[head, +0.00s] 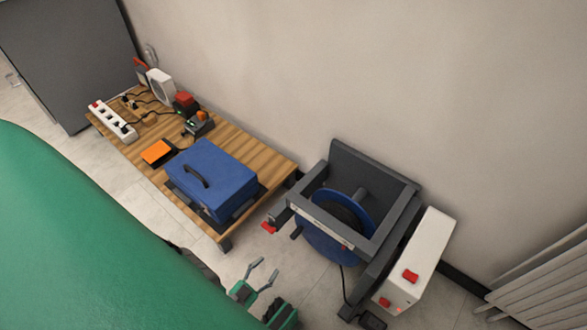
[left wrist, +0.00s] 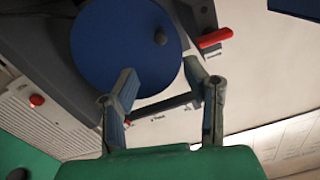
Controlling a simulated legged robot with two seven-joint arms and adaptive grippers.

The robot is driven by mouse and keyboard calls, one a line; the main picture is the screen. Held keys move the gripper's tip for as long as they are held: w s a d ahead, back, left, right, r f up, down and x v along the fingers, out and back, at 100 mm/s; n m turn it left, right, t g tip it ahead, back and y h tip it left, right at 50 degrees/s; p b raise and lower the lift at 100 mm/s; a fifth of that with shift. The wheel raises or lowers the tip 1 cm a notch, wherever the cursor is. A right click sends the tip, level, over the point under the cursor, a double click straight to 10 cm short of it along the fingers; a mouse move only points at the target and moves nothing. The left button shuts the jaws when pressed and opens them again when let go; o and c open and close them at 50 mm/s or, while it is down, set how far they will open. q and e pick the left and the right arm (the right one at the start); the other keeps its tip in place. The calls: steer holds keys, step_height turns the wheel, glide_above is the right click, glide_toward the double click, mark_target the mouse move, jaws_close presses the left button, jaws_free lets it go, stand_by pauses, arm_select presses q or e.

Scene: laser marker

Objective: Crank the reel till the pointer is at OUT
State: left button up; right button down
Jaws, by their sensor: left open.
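The reel is a blue disc (head: 333,247) inside a dark grey frame (head: 395,222), right of centre in the head view. A dark crank knob (head: 296,234) sticks out on its left. In the left wrist view, the blue disc (left wrist: 115,45) shows face-on with the dark knob (left wrist: 160,37) near its edge. A pale strip (head: 320,226) runs along the frame's top bar; its markings and the pointer cannot be read. My left gripper (head: 263,269) is open and empty, apart from the knob and below-left of it in the head view. My right gripper is not in view.
A red-ended lever (head: 268,227) juts from the frame's left side. A white box with red switches (head: 418,258) stands right of the reel. A wooden table (head: 265,157) carries a blue case (head: 215,175) and small devices. A radiator (head: 545,285) is at far right.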

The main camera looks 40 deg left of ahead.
mark_target(294, 237)
arm_select(q)
steer(key=w, duration=0.4)
steer(key=w+b, duration=0.1)
steer(key=w, duration=0.4)
steer(key=w+b, duration=0.1)
steer(key=w, duration=0.3)
steer(key=shift+w+d, duration=0.3)
steer(key=shift+d, duration=0.05)
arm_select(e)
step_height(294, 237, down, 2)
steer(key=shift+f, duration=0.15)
arm_select(q)
steer(key=shift+c, duration=0.5)
